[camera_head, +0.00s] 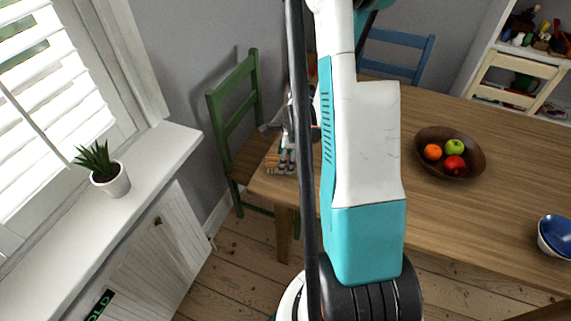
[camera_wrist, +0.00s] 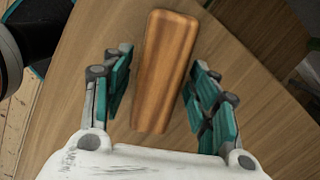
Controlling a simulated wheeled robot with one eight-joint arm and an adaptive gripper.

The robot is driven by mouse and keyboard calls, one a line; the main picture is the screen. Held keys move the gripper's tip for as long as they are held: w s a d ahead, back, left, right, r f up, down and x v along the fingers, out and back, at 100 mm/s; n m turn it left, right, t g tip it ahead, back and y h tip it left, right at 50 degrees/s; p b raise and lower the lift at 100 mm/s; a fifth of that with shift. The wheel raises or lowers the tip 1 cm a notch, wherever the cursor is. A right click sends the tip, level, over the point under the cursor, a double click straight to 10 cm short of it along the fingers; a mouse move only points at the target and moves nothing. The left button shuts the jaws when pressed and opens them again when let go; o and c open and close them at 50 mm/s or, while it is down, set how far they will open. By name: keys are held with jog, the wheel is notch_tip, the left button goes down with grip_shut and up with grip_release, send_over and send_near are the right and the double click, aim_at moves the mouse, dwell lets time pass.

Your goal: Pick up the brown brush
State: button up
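The brown brush (camera_wrist: 164,70) shows in the wrist view as a long wooden piece with rounded corners, lying on the table. In the head view it is a small orange-brown shape (camera_head: 272,161) near the table's left corner, partly hidden by my gripper. My gripper (camera_wrist: 157,88) is open, with its teal-padded fingers on either side of the brush. A gap shows between the brush and each finger. In the head view my gripper (camera_head: 287,161) points down over the table corner. I cannot tell its exact height above the table.
The wooden table (camera_head: 510,205) holds a brown bowl (camera_head: 471,174) of fruit and a blue-and-white bowl (camera_head: 556,237) to the right. A green chair (camera_head: 233,125) stands close by the left corner; a blue chair (camera_head: 394,68) is behind. A potted plant (camera_head: 112,180) sits on the sill.

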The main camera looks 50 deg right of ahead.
jog(key=c, duration=0.8)
jog(key=shift+r, duration=0.1)
notch_tip(320, 180, up, 20)
jog(key=p, duration=0.7)
